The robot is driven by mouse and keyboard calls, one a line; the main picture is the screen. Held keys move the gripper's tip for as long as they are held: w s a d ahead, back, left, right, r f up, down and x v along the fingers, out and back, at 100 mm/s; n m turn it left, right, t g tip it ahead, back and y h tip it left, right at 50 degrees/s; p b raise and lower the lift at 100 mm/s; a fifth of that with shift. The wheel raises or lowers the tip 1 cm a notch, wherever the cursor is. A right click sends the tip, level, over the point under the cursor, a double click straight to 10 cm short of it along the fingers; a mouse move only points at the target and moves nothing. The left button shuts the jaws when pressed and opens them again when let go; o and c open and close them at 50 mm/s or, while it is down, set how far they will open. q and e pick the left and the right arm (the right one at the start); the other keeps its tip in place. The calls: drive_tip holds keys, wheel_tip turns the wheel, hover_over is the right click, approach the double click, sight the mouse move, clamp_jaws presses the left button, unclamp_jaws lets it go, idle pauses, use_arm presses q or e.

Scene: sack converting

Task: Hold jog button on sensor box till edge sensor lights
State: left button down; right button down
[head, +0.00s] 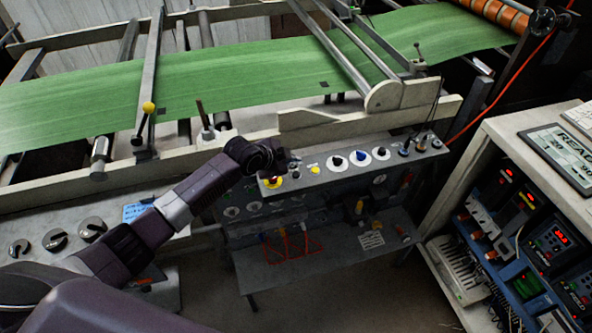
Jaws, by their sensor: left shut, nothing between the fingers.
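A long grey control box (345,174) stands below the machine's frame rail, with several knobs, switches and buttons on top. A red button on a yellow base (272,182) sits at its left end, and a small yellow button (315,170) is a little to the right. I cannot tell which one is the jog button. My left gripper (288,162) is shut and empty, just above the box's left end; whether it touches anything is unclear. A green web (225,75) runs across the machine. No lit edge sensor can be made out. My right gripper is out of view.
At the right, a cabinet (500,140) holds electronics with red displays, and a sign lies on top. A grey bench (100,215) with round dark parts is at the left.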

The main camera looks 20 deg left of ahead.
use_arm(q)
wheel_tip(320, 180, up, 3)
drive_tip(key=shift+f+p, duration=0.15)
drive_tip(key=shift+p, duration=0.75)
drive_tip(key=shift+f, duration=0.1)
